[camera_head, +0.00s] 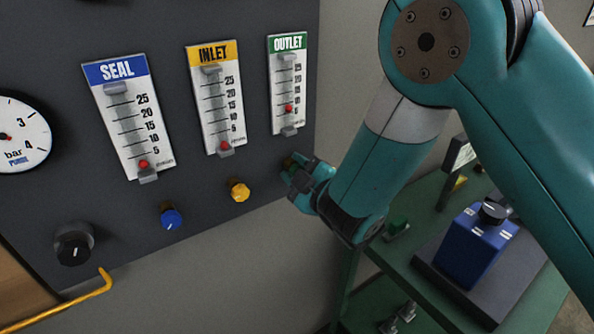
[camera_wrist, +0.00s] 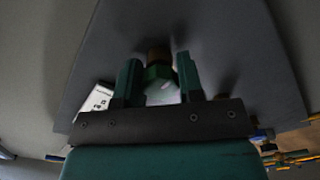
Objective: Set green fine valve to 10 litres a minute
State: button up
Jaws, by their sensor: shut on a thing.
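The green-headed OUTLET flow meter (camera_head: 285,84) is on the dark panel, at the right in the head view. Its red float (camera_head: 289,109) sits in the lower half of the scale, near the 10 label; the exact reading is too small to tell. My gripper (camera_head: 292,172) is at the panel below this meter and mostly covers the valve there. In the wrist view my gripper's two fingers (camera_wrist: 158,78) stand either side of the green fine valve knob (camera_wrist: 162,90), shut on it. The knob's pointer mark is not readable.
The SEAL meter (camera_head: 128,115) and INLET meter (camera_head: 215,98) have floats near the bottom. A blue knob (camera_head: 171,218), a yellow knob (camera_head: 239,190) and a black knob (camera_head: 73,245) are to the left. A green bench (camera_head: 437,222) carries a blue box (camera_head: 474,245).

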jog(key=shift+n, duration=0.9)
jog(key=o, duration=0.9)
